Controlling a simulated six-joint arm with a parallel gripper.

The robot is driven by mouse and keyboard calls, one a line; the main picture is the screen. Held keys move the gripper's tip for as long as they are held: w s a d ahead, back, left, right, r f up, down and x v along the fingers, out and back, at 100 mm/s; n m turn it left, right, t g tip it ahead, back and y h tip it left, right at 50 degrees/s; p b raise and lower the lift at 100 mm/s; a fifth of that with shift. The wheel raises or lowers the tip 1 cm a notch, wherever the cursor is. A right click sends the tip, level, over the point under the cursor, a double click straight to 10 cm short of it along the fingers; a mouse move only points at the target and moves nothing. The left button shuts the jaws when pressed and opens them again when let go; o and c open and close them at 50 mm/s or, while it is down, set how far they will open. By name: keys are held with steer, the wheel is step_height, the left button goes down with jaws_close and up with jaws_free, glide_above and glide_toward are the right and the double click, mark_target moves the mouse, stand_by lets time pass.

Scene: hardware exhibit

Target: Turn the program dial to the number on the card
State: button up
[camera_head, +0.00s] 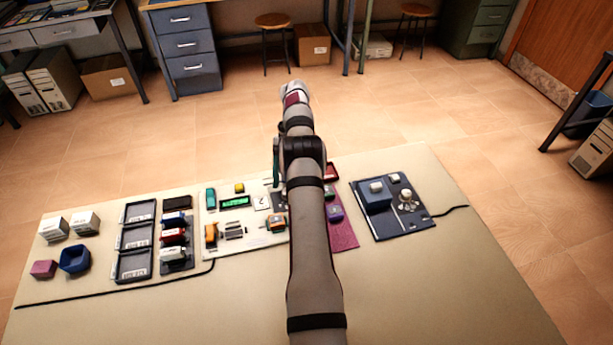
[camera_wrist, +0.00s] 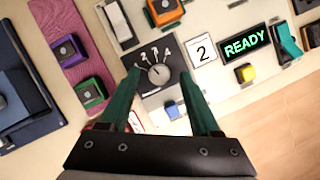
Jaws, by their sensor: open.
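The program dial (camera_wrist: 158,73) is a round grey knob on a dark square plate marked 1 to 4, in the wrist view. I cannot clearly read which number its pointer faces. The white card (camera_wrist: 203,49) beside the plate reads 2; it also shows in the head view (camera_head: 261,202). My gripper (camera_wrist: 158,76) has two green fingers, open, with one tip on either side of the knob in the picture. Whether they touch it or hover above is unclear. In the head view my arm hides the dial and most of the gripper.
A display (camera_wrist: 245,43) glows READY, with a yellow button (camera_wrist: 245,73) and a teal rocker switch (camera_wrist: 288,40) nearby. A blue button (camera_wrist: 170,108) lies near the fingers. Green (camera_wrist: 91,92) and purple (camera_wrist: 68,48) blocks sit on a purple mat. The table front (camera_head: 180,310) is clear.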

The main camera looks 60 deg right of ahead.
step_height(320, 180, up, 3)
steer(key=shift+f, duration=0.1)
steer(key=s+d+r, duration=0.1)
steer(key=s+r, duration=0.5)
steer(key=s, duration=0.5)
steer(key=shift+s+d+r, duration=0.25)
steer(key=shift+s+r, duration=0.05)
steer(key=shift+s, duration=0.05)
steer(key=w+a+r+n+h, duration=0.15)
steer(key=w+a+r, duration=0.35)
steer(key=a, duration=0.6)
steer(key=w+a+r+n+h, duration=0.1)
steer(key=w+a+r+n, duration=0.4)
steer(key=a, duration=0.7)
steer(key=s+a+n, duration=0.1)
steer(key=s+a, duration=0.7)
steer(key=a, duration=0.2)
steer(key=s+a+f+n+t, duration=0.1)
steer(key=s+a+n, duration=0.1)
steer(key=s+a, duration=0.5)
steer(key=a, duration=0.3)
steer(key=shift+s+a+f, duration=0.15)
steer(key=shift+s+a, duration=0.15)
steer(key=shift+s, duration=0.1)
